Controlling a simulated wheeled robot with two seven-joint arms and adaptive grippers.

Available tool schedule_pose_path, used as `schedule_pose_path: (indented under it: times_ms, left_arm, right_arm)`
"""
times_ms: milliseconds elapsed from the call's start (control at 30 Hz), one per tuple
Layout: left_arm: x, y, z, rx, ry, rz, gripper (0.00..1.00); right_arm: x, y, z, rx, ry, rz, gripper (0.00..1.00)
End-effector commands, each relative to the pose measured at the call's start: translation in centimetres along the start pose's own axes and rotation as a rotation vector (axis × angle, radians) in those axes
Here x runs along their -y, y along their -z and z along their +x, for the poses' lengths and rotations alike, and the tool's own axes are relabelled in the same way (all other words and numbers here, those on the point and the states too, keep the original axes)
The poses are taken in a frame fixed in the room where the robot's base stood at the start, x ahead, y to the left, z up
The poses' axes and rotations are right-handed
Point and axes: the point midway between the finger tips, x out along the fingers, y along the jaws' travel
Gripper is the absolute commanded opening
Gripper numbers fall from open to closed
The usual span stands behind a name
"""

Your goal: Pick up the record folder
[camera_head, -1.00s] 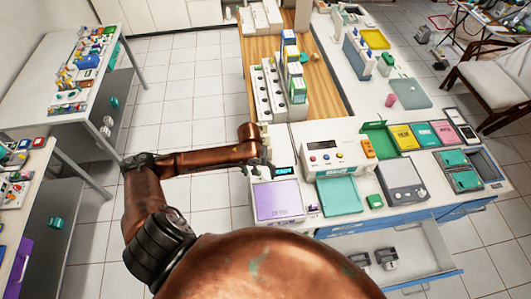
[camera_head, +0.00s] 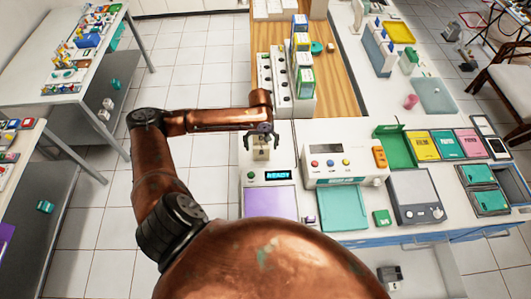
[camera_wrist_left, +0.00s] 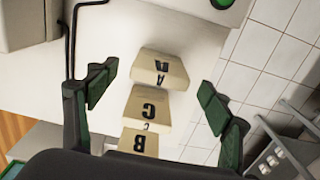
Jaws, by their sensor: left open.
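In the head view a small beige piece (camera_head: 261,153) shows below my left gripper (camera_head: 262,139). My left gripper is open and points down over them. In the wrist view its green fingertips (camera_wrist_left: 157,82) stand on either side of the lettered pieces, apart from them. I cannot tell which lettered piece is the record folder. My right gripper is not in view.
A purple-topped device with a READY display (camera_head: 270,176) stands just in front. A white device with knobs (camera_head: 343,148) stands to the right. White boxes (camera_head: 279,85) stand behind on the wooden top. Open floor (camera_head: 200,75) lies to the left.

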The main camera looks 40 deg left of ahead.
Motion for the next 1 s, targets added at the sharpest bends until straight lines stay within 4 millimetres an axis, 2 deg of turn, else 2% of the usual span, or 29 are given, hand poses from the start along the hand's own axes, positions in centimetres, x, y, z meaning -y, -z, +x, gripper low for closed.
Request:
schedule_pose_path:
  times_ms: [100, 467, 767, 1000]
  left_arm:
    - [0.2, 0.0, 1.0, 0.001, 0.001, -0.004, 0.74]
    - [0.4, 0.0, 3.9, 0.001, 0.001, -0.007, 0.74]
    - [0.3, -0.1, 8.0, 0.0, 0.001, -0.005, 0.74]
    - [0.2, -0.1, 8.4, -0.001, 0.001, -0.002, 0.74]
  right_arm:
    - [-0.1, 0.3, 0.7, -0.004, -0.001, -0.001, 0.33]
    - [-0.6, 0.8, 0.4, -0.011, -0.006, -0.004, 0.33]
    - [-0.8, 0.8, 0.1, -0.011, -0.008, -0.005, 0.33]
    - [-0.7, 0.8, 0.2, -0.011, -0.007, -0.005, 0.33]
